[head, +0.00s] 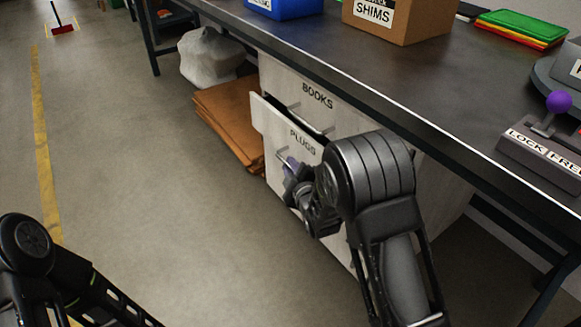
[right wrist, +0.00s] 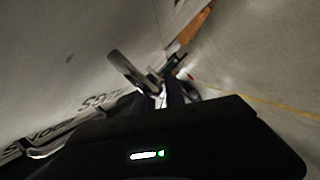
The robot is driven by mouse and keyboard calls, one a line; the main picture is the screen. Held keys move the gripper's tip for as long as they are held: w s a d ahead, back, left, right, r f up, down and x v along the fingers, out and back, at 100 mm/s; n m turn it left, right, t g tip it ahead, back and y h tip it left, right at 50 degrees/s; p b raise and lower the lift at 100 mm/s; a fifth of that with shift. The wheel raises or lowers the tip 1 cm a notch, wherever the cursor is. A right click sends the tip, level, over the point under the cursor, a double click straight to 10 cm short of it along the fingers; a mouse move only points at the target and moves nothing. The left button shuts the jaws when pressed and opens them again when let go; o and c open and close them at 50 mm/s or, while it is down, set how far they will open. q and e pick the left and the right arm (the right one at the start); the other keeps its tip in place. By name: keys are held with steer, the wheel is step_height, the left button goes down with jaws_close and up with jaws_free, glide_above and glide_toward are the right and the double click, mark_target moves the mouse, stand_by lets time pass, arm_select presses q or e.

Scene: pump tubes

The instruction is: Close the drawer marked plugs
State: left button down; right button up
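The drawer marked PLUGS (head: 275,128) is in the cabinet under the bench, below the drawer marked BOOKS. Its front stands out from the cabinet, with a dark gap along its top, so it is partly open. My right gripper (head: 289,168) is at the front of this drawer, by its handle, and my forearm hides the drawer's right part. The right wrist view shows the lettered drawer front (right wrist: 75,75) upside down, close beside the gripper. The fingers are dark and blurred, and whether they grip the handle is unclear. My left arm is at lower left; its gripper is out of view.
The BOOKS drawer (head: 318,97) appears shut. Brown flat cardboard (head: 228,125) and a grey-white sack (head: 208,58) lie left of the cabinet. The bench top (head: 390,75) overhangs it and carries a SHIMS box (head: 405,22). The floor in front is clear.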

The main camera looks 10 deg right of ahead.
mark_target(304, 160)
jaws_close()
stand_by(0.9)
